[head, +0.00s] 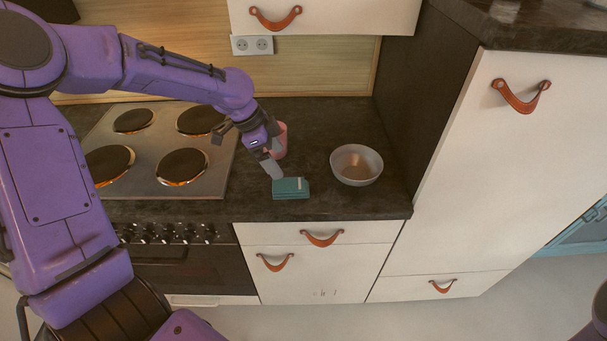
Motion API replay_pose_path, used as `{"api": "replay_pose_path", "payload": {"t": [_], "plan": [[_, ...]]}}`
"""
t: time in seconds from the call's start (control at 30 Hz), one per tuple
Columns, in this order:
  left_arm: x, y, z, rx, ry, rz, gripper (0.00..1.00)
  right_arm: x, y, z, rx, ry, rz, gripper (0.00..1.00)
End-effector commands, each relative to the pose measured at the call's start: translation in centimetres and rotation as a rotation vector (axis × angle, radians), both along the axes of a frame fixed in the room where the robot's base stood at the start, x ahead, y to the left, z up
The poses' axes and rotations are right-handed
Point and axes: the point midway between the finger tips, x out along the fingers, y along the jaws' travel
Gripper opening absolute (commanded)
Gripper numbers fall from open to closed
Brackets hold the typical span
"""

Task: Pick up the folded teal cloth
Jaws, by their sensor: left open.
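The folded teal cloth (291,190) lies flat on the dark countertop, near its front edge, with a small pale patch on its top right. My left gripper (268,165) reaches in from the left and is open, pointing down. One grey finger is at the back left edge of the cloth; I cannot tell whether it touches. The cloth is not held. My right gripper is not in view; only a bit of purple shows at the lower right edge.
A pink cup (280,139) stands just behind my left gripper, partly hidden. A pale bowl (356,166) stands right of the cloth. A stove with several burners (182,167) is at the left. A tall white cabinet (490,170) borders the countertop (325,200) at the right.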

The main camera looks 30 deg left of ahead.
Motion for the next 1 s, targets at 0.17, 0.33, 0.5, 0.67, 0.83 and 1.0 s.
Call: {"api": "replay_pose_path", "payload": {"t": [0.17, 0.33, 0.5, 0.67, 0.83, 1.0], "plan": [[0.6, -1.2, -2.7, -0.001, 0.006, -0.005, 0.92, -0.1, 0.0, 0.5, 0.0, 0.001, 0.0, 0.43], [1.4, -2.1, -4.8, 0.0, 0.004, -0.01, 0.92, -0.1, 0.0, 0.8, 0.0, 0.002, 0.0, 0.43], [1.7, -2.6, -7.2, 0.0, 0.008, -0.008, 0.92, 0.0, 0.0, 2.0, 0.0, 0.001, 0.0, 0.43], [2.2, -3.1, -9.5, 0.0, 0.003, -0.007, 0.92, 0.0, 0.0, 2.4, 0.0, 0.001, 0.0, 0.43], [2.3, -3.2, -9.9, 0.0, 0.0, -0.005, 0.92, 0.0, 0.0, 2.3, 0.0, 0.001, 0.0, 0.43], [2.2, -3.2, -9.9, 0.0, 0.0, -0.005, 0.92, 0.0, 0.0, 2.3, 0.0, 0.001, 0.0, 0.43]]}}
